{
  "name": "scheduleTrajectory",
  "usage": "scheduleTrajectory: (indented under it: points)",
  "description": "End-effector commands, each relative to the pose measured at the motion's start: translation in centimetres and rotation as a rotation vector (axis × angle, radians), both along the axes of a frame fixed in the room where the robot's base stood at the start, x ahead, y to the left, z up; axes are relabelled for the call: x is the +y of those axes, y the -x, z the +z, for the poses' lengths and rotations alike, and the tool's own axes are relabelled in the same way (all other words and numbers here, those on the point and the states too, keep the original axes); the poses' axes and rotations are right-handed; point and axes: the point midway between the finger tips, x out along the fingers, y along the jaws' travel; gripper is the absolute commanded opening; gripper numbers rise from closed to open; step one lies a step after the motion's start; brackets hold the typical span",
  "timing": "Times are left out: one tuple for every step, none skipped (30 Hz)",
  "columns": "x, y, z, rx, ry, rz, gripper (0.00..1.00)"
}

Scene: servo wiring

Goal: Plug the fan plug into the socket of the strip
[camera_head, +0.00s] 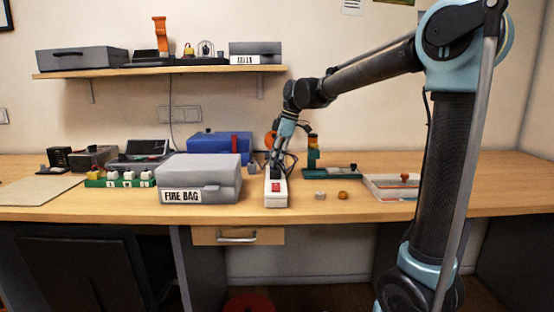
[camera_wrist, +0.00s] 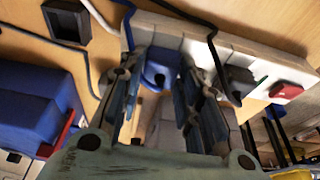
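The white strip (camera_head: 276,201) lies on the table with its red switch (camera_head: 276,187) at the near end; it runs across the wrist view (camera_wrist: 215,47). My gripper (camera_head: 274,160) is low over the strip's far part. In the wrist view my gripper (camera_wrist: 163,72) has its fingers on both sides of a blue plug (camera_wrist: 160,63), with no clear gap, so it appears shut on it. The plug is at the strip; whether it is fully seated is hidden. I take it as the fan plug. A dark plug (camera_wrist: 236,82) sits on the strip between it and the switch.
A grey fire bag box (camera_head: 200,178) stands close left of the strip, with a blue case (camera_head: 220,143) behind. A black block (camera_wrist: 68,20) is near the strip's far end. A green-based stand (camera_head: 330,174) is to the right.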

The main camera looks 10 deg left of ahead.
Motion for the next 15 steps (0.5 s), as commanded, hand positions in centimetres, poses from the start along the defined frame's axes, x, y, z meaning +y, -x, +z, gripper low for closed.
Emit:
scheduleTrajectory:
  points:
    - [0.00,0.00,0.02,0.000,0.000,0.000,0.47]
    - [0.00,0.00,0.02,0.000,0.000,0.000,0.53]
    - [0.00,0.00,0.02,0.000,0.000,0.000,0.53]
    - [0.00,0.00,0.02,0.000,0.000,0.000,0.53]
    - [0.00,0.00,0.02,0.000,0.000,0.000,0.53]
    - [0.00,0.00,0.02,0.000,0.000,0.000,0.53]
    - [0.00,0.00,0.02,0.000,0.000,0.000,0.53]
    - [0.00,0.00,0.02,0.000,0.000,0.000,0.53]
    - [0.00,0.00,0.02,0.000,0.000,0.000,0.53]
    - [0.00,0.00,0.02,0.000,0.000,0.000,0.53]
    - [0.00,0.00,0.03,0.000,0.000,0.000,0.53]
    - [-0.02,-0.02,0.09,0.000,0.000,0.000,0.53]
    - [-0.05,-0.02,0.17,0.000,0.000,0.000,0.53]
    - [-0.09,-0.03,0.31,0.000,0.000,0.000,0.53]
    - [-0.18,-0.06,0.56,0.000,0.000,0.000,0.53]
